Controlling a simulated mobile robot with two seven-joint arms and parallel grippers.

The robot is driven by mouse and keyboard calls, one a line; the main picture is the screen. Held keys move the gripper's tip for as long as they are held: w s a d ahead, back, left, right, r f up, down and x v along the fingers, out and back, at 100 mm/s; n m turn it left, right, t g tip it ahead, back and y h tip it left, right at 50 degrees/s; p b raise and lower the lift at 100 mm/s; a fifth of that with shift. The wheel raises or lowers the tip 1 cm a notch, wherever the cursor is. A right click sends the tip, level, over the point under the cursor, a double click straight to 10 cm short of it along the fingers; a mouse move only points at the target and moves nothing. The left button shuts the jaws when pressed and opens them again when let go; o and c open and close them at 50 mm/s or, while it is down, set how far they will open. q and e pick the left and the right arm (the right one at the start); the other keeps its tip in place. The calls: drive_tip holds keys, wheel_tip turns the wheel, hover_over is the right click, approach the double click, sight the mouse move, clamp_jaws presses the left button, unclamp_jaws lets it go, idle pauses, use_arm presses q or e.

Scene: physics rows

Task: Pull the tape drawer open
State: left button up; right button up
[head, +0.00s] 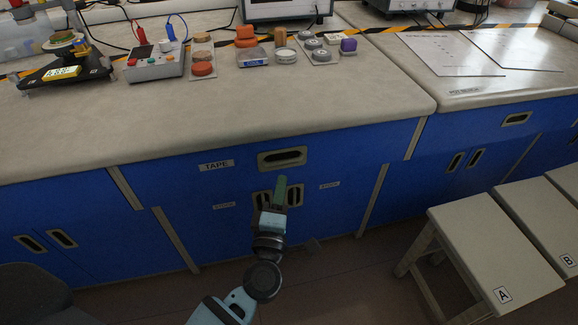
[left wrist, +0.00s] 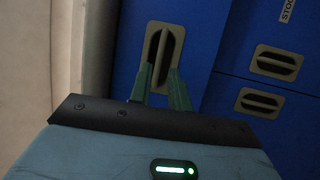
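The tape drawer (head: 345,157) is a blue front under the worktop, marked with a TAPE label (head: 216,165). It looks flush with the cabinet. Its beige recessed handle (head: 282,157) has a dark slot and also shows in the left wrist view (left wrist: 163,48). My left gripper (head: 286,185) is in front of the cabinet, just below the handle in the head view. In the left wrist view its green fingers (left wrist: 160,72) are apart with nothing between them, pointing at the near end of the handle. I cannot tell whether they touch it. My right gripper is not in view.
Stock cupboard doors (head: 225,225) lie below the drawer. A stool marked A (head: 485,245) stands at the right, beside one marked B (head: 565,210). The worktop (head: 200,115) above holds instruments and small parts at its back. Floor in front of the cupboard is mostly clear.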

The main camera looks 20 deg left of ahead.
sight(286, 167)
use_arm(q)
drive_tip(key=shift+b+x, duration=0.3)
drive_tip(key=shift+x, duration=2.9)
drive_tip(key=shift+c, duration=0.5)
clamp_jaws()
